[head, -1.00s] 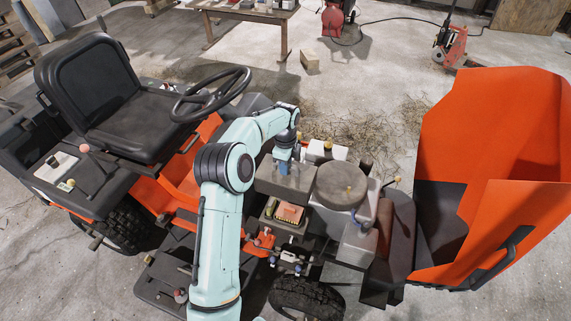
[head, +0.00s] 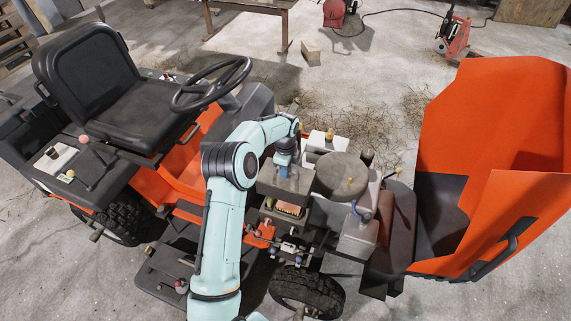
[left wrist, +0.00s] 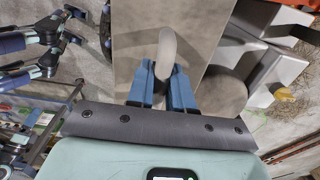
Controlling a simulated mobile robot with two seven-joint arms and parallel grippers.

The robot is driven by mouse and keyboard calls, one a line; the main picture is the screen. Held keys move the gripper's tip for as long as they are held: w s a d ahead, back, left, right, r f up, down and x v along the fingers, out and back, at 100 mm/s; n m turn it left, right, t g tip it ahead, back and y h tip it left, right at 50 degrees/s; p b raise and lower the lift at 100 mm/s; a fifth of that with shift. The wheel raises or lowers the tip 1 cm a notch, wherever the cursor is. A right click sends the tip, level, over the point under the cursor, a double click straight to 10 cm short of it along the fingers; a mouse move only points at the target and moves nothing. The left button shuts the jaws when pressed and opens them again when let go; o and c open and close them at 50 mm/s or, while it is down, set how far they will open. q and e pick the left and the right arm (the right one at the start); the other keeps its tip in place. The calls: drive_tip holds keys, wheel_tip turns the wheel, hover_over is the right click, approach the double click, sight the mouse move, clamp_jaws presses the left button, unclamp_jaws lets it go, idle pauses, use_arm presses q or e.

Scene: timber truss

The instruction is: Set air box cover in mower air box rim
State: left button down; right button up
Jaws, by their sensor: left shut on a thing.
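The air box cover (head: 293,187) is a grey-brown box-like lid over the engine, left of a round dark housing. My left gripper (head: 284,161) is above it. In the left wrist view my left gripper (left wrist: 164,92) has its blue fingers shut on the pale upright handle (left wrist: 167,50) of the cover, whose flat top (left wrist: 212,22) spreads around it. Below the cover, the air box (head: 284,222) shows its front, with an orange pleated filter (head: 289,208) in the gap. The cover hides most of the rim. I cannot tell whether they touch. My right gripper is not visible.
The round engine housing (head: 341,176) and a white tank (head: 326,140) stand close by the cover. The steering wheel (head: 210,84) and seat (head: 95,85) are left. The raised orange hood (head: 490,130) is right.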

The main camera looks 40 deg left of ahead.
use_arm(q)
drive_tip(key=shift+f, duration=2.25)
drive_tip(key=shift+f, duration=1.3)
drive_tip(key=shift+f, duration=0.25)
drive_tip(key=shift+f, duration=2)
drive_tip(key=shift+f, duration=0.25)
drive_tip(key=shift+f, duration=0.6)
drive_tip(key=c, duration=0.9)
unclamp_jaws()
